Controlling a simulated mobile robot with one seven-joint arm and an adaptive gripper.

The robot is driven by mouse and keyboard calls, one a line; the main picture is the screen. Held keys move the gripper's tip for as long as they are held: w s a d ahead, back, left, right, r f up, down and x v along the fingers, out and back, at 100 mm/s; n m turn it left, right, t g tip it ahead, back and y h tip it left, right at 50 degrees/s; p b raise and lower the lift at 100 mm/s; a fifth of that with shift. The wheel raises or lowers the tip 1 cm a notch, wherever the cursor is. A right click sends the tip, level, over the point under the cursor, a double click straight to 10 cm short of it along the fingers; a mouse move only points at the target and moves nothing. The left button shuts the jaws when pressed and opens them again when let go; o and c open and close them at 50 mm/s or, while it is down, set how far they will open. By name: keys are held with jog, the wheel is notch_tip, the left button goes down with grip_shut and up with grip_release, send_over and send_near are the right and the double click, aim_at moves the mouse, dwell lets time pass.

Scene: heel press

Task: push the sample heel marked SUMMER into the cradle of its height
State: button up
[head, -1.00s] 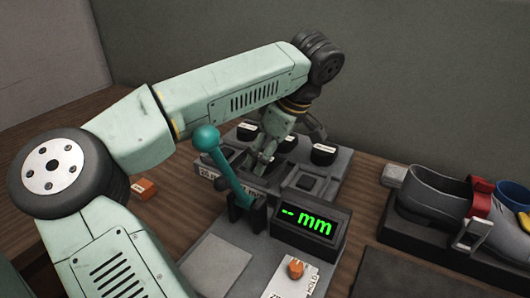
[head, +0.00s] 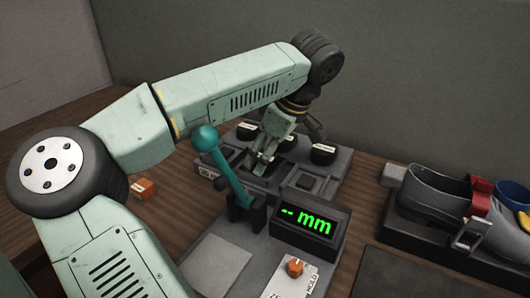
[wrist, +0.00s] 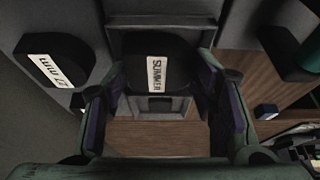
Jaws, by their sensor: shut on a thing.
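The heel marked SUMMER (wrist: 141,47) is a dark block with a white label, upper middle in the wrist view. My gripper (wrist: 160,92) has one finger on each side of it and is shut on it. In the head view my gripper (head: 262,163) is low over the grey cradle block (head: 330,180), and my own fingers largely hide the held heel there. Recesses show in the block, but their height marks are too small to read.
Another dark heel (wrist: 48,57) with a white label is left in the wrist view. More dark heels (head: 323,153) stand at the block's back. A teal ball-topped lever (head: 232,178) and a display (head: 308,220) reading "-- mm" are in front. A shoe (head: 435,193) stands right.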

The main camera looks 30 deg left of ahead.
jog(key=o, duration=1.4)
jog(key=shift+f, duration=0.15)
jog(key=shift+c, duration=0.2)
jog(key=shift+o, duration=0.4)
jog(key=o, duration=0.4)
jog(key=shift+r, duration=0.2)
jog(key=shift+r+p, duration=2.7)
jog(key=shift+r, duration=0.65)
